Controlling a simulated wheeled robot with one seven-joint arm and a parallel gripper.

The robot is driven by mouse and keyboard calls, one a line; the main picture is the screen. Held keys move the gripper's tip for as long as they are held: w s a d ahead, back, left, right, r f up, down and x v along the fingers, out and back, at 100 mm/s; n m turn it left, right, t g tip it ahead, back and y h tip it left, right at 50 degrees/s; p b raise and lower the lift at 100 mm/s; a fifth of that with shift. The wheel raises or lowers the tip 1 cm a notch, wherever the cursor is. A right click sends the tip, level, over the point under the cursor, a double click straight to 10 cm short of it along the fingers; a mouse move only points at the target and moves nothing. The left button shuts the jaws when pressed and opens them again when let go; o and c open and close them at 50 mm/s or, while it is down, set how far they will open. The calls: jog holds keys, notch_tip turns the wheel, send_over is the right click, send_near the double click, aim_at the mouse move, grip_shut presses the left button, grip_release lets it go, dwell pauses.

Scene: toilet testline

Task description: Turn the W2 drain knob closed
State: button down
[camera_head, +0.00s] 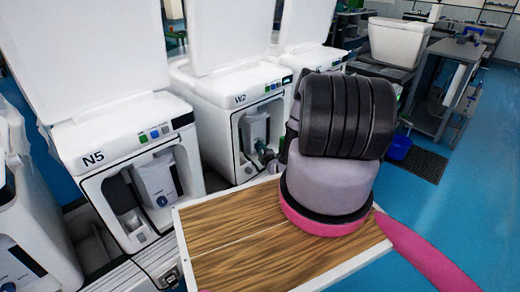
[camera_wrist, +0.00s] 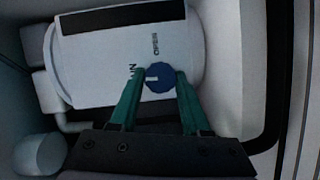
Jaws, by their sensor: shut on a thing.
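The W2 toilet unit (camera_head: 238,108) stands in the middle of the head view, with its front bay open. In the wrist view a blue round knob (camera_wrist: 160,77) with a white mark sits on a white panel (camera_wrist: 90,60) with dark lettering. My gripper (camera_wrist: 158,80) has two green fingers, one on each side of the knob, and is shut on it. In the head view my gripper (camera_head: 268,158) is small and partly hidden by my arm at the W2 bay, so the knob cannot be made out there.
The N5 unit (camera_head: 125,160) stands to the left of W2, with another white unit (camera_head: 30,220) further left. A wooden-topped board (camera_head: 225,240) lies in front. The bay's dark-edged frame (camera_wrist: 270,80) is close on the right in the wrist view. Blue floor is open at right.

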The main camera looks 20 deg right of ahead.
jog(key=shift+n, duration=0.3)
dwell(0.4)
jog(key=shift+c, duration=1.8)
grip_release()
jog(key=s, duration=1.1)
jog(key=shift+a+r, duration=0.25)
